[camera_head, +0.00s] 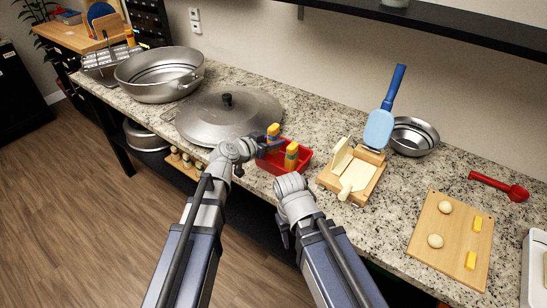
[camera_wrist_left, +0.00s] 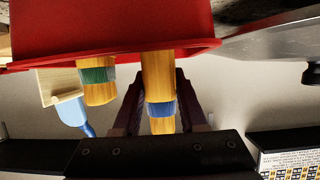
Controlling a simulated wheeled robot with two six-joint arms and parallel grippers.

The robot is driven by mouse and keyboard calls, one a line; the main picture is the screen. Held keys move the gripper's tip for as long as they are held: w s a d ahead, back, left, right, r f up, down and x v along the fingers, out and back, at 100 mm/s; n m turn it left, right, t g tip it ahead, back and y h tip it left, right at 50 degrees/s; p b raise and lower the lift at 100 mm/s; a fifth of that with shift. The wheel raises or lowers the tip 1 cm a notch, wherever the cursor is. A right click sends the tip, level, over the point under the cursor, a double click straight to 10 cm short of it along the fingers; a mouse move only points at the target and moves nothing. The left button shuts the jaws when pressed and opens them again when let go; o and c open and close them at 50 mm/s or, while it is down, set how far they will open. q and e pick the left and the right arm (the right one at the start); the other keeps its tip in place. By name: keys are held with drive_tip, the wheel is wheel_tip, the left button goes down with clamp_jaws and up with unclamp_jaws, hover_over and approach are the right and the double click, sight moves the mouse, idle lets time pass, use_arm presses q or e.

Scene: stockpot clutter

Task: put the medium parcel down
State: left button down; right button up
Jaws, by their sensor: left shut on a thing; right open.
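A yellow parcel with a blue band (camera_head: 274,130) stands upright at the left end of the red tray (camera_head: 305,167). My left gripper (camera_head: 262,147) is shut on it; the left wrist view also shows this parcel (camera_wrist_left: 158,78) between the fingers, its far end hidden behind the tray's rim. A yellow parcel with a green band (camera_head: 291,160) stands upright in the tray to its right, apart from it. Which is the medium one by size I cannot tell. My right gripper (camera_head: 283,232) is open and empty, low in front of the counter, mostly hidden by its arm.
A large lidded pan (camera_head: 225,112) is close left of the tray. A wooden press (camera_head: 350,175) stands close right, with a blue spatula (camera_head: 380,125) and steel bowl (camera_head: 414,137) behind. A board (camera_head: 450,240) with dough balls lies farther right.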

use_arm(q)
drive_tip(key=shift+f, duration=0.1)
wheel_tip(320, 180, down, 4)
drive_tip(key=b, duration=0.3)
drive_tip(key=shift+r, duration=0.2)
drive_tip(key=shift+f+b, duration=0.1)
drive_tip(key=shift+b, duration=0.3)
drive_tip(key=c, duration=0.7)
unclamp_jaws()
drive_tip(key=shift+c, duration=0.2)
